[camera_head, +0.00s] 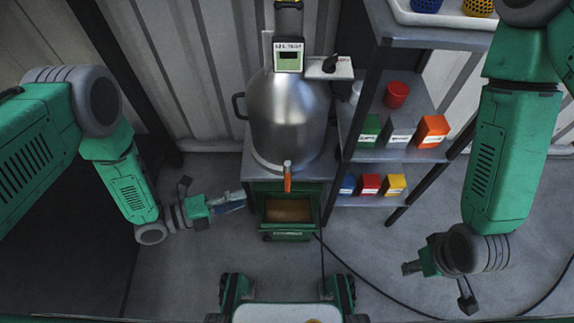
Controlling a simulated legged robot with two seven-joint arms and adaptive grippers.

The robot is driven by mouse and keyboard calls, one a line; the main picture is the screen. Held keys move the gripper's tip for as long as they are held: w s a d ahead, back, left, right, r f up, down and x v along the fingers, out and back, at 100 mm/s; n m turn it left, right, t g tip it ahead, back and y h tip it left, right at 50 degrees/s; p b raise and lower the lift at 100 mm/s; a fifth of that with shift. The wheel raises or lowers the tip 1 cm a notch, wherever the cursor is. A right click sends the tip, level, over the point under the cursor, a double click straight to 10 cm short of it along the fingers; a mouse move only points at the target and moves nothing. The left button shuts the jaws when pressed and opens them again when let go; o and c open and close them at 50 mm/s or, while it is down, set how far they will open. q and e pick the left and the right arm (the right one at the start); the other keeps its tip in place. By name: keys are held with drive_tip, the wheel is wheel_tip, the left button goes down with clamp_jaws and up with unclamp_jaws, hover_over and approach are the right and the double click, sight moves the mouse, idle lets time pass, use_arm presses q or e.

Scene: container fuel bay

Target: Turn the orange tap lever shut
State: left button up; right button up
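The orange tap lever (287,178) is at the lower front of a shiny steel vessel (286,115). It points down toward the front, above an open green box (290,235) with a brown inside. My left gripper (236,203) is to the left of the lever and lower in the picture, pointing right toward the green box. It is apart from the lever. My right gripper (412,267) is far to the right, over the floor, pointing left. Both grippers are small and seen edge-on, so their finger gaps do not show. I see nothing clearly held in either.
A shelf rack (405,155) stands right of the vessel, with a red cup (396,94) and several coloured boxes. A black cable (365,288) crosses the floor. A corrugated wall is behind. Floor between the green box and my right gripper is mostly free.

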sight(287, 187)
use_arm(q)
drive_tip(key=b+x, duration=0.4)
drive_tip(key=x, duration=0.8)
drive_tip(key=shift+d+b, duration=0.3)
drive_tip(key=shift+d, duration=0.05)
drive_tip(key=shift+w+d+f, duration=0.1)
drive_tip(key=shift+w+d, duration=0.15)
drive_tip(key=shift+d, duration=0.25)
clamp_jaws()
